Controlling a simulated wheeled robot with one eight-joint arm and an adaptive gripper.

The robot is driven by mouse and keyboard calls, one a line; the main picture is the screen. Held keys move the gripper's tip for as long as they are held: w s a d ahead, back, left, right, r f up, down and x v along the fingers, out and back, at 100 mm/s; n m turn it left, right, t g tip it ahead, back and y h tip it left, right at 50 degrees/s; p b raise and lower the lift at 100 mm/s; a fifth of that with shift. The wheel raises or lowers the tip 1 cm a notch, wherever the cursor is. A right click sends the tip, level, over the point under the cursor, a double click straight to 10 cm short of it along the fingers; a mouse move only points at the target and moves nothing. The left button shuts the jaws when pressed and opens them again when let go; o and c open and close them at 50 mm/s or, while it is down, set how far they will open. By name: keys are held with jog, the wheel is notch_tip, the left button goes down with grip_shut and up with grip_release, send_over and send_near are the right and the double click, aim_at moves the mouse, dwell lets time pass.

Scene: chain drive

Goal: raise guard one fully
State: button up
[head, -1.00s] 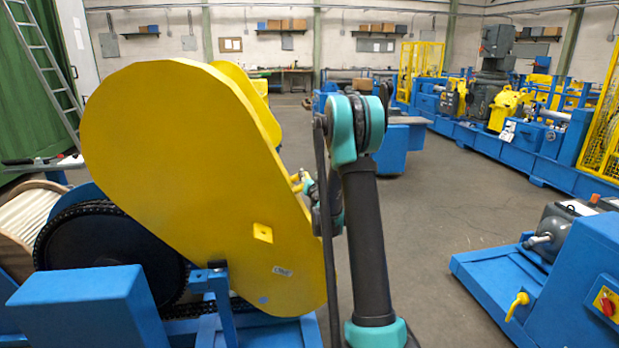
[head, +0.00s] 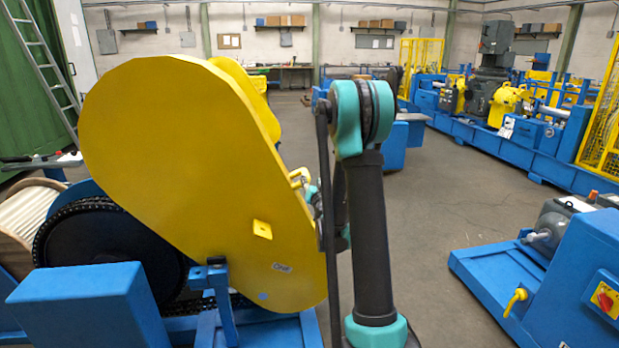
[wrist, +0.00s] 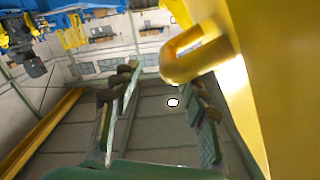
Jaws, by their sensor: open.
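A large yellow guard (head: 180,160) fills the left of the head view. It is tilted, its broad end high at left and its narrow end low at right. A black sprocket with chain (head: 105,250) shows uncovered below its left side. A yellow bar handle (head: 299,178) stands out from its right edge and looms large in the wrist view (wrist: 200,55). My gripper (wrist: 160,78) is open, with nothing between its fingers. The handle is beside and above the right finger in the wrist picture; I cannot tell whether they touch. In the head view my arm mostly hides the gripper.
A second yellow guard (head: 240,82) stands behind the large one. A blue bracket (head: 217,285) is in front of the large guard's lower part. A blue machine base (head: 500,275) lies at right. Grey floor (head: 450,210) is open between the machines.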

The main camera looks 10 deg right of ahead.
jog(key=shift+s, duration=1.65)
